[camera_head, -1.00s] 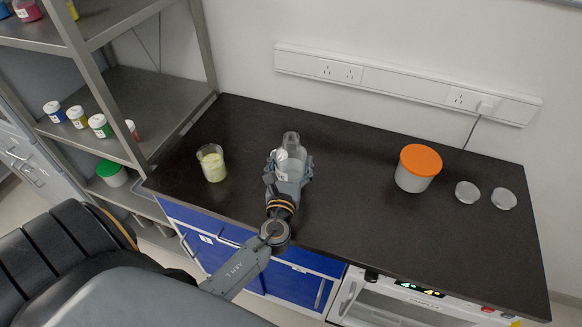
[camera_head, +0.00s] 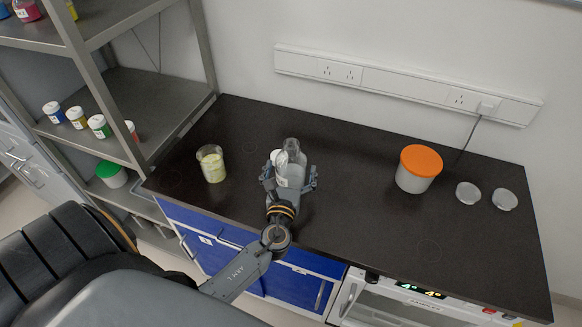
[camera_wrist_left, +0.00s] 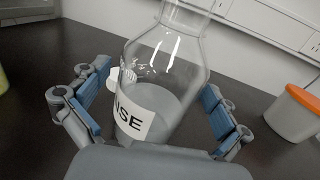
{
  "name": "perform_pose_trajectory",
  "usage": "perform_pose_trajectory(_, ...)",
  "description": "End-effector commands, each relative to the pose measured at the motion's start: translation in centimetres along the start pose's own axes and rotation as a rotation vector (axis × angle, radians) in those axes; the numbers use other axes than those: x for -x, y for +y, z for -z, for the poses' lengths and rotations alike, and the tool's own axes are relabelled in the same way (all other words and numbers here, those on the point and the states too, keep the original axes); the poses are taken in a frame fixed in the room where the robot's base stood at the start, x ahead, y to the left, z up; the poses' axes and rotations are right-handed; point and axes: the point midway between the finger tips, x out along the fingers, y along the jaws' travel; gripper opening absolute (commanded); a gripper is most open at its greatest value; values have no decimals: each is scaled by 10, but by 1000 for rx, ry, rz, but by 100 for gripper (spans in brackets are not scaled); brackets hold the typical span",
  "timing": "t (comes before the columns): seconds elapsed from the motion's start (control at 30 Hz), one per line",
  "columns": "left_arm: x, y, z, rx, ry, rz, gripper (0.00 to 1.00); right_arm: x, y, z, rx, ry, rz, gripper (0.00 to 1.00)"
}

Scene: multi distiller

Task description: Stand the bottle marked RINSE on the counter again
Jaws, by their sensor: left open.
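The clear glass RINSE bottle (camera_head: 292,168) stands upright on the dark counter (camera_head: 350,200), with pale contents in its lower part. In the left wrist view the bottle (camera_wrist_left: 165,85) shows a white label with the letters "NSE" visible. My left gripper (camera_head: 290,178) is open, with one finger on each side of the bottle. In the left wrist view gaps show between the blue finger pads and the glass. The palm hides the bottle's base there. My right gripper is not in view.
A beaker with yellowish contents (camera_head: 211,164) stands to the left. A small white item (camera_head: 277,156) sits close beside the bottle's left side. An orange-lidded tub (camera_head: 417,168) and two clear round dishes (camera_head: 468,192) are to the right. The counter between bottle and tub is clear.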

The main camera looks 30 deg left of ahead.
Motion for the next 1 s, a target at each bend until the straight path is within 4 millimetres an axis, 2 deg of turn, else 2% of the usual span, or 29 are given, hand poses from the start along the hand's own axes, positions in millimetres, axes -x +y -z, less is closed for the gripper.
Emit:
perform_pose_trajectory(0.1, 0, 0, -5, 0, 0, 0, 100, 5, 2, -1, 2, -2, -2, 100)
perform_pose_trajectory(0.17, 6, 0, -1, 0, 2, 1, 100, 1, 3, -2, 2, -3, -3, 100)
perform_pose_trajectory(0.27, 23, 0, 0, -1, 2, 2, 100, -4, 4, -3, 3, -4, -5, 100)
perform_pose_trajectory(0.5, 77, 0, 2, 0, 3, 1, 100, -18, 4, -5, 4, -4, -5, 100)
perform_pose_trajectory(0.7, 108, 0, 0, 1, 2, 0, 100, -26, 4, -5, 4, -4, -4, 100)
perform_pose_trajectory(0.83, 118, 0, -2, 0, 0, 0, 100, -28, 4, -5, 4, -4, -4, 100)
perform_pose_trajectory(1.0, 120, 0, -3, 0, -1, 0, 100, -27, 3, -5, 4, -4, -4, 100)
